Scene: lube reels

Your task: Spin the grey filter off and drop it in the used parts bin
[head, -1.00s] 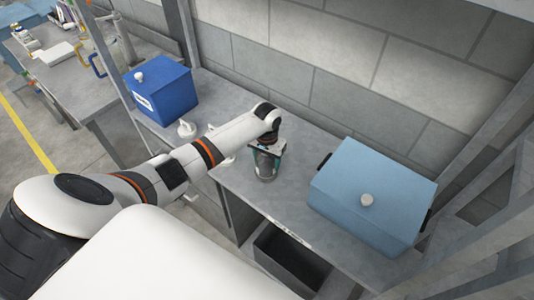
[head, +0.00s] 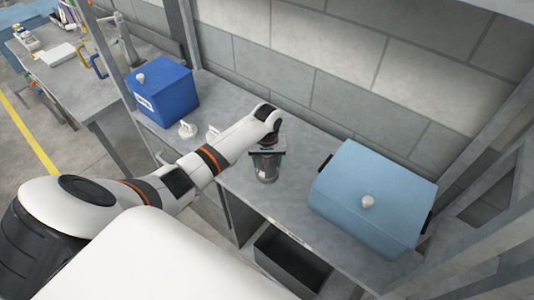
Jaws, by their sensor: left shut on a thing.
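The grey filter (head: 266,173) stands upright on the grey bench, or just above it; I cannot tell which. My left gripper (head: 266,157) reaches down over it from above and is shut on its upper part, hiding the top. A dark open bin (head: 291,262) sits below the bench's front edge, in front of the filter. No label on the bin can be read. My right gripper is not in view.
A light blue lidded box (head: 375,195) stands on the bench (head: 290,205) to the right. A dark blue box (head: 163,97) stands to the left, with small white fittings (head: 188,130) beside it. A block wall rises behind. A metal post stands at left.

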